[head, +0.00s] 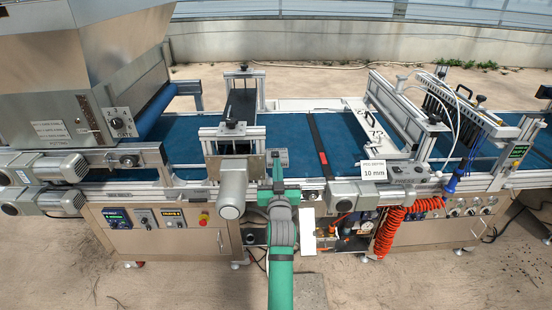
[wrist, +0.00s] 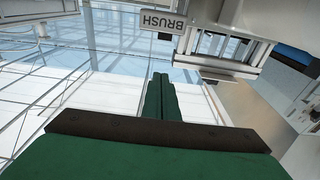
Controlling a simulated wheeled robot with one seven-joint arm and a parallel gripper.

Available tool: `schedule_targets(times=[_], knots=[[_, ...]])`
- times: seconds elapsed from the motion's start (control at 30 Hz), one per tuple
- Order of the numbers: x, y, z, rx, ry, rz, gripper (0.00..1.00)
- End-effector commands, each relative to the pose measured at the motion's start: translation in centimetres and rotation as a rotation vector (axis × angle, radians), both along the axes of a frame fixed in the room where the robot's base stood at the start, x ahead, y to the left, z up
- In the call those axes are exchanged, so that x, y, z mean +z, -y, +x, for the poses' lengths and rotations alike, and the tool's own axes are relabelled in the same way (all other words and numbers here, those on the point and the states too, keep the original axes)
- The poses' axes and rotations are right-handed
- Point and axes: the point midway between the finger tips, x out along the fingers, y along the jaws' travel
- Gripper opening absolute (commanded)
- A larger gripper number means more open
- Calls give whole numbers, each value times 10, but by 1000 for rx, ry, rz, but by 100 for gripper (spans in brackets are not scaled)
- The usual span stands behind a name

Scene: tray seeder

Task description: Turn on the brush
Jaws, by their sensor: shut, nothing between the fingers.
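A sign reading BRUSH (wrist: 163,20) shows at the top of the wrist view, with its lettering upside down. It is next to a metal frame (wrist: 222,55). My gripper's green fingers (wrist: 160,78) are shut together with nothing between them, and point toward the area below the sign. In the head view my gripper (head: 277,166) is in front of the conveyor's near rail, just right of a cylindrical motor (head: 232,192). A small grey box (head: 277,158) is by its tip; I cannot tell whether they touch. No brush switch can be made out clearly.
The blue belt (head: 345,135) runs behind my gripper. A hopper (head: 85,60) stands at left, and a 10 mm sign (head: 373,170) and red coiled hose (head: 393,228) are at right.

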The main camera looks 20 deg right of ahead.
Motion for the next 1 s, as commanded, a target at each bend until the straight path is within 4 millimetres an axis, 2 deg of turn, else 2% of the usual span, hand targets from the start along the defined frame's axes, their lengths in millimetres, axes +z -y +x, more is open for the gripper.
schedule_targets(times=[0.27, 0.9, 1.0], knots=[[2, 2, 7, 0, 2, -1, 0], [13, 28, 98, 0, 0, 0, 0], [-5, 26, 92, 0, -3, 2, 0]])
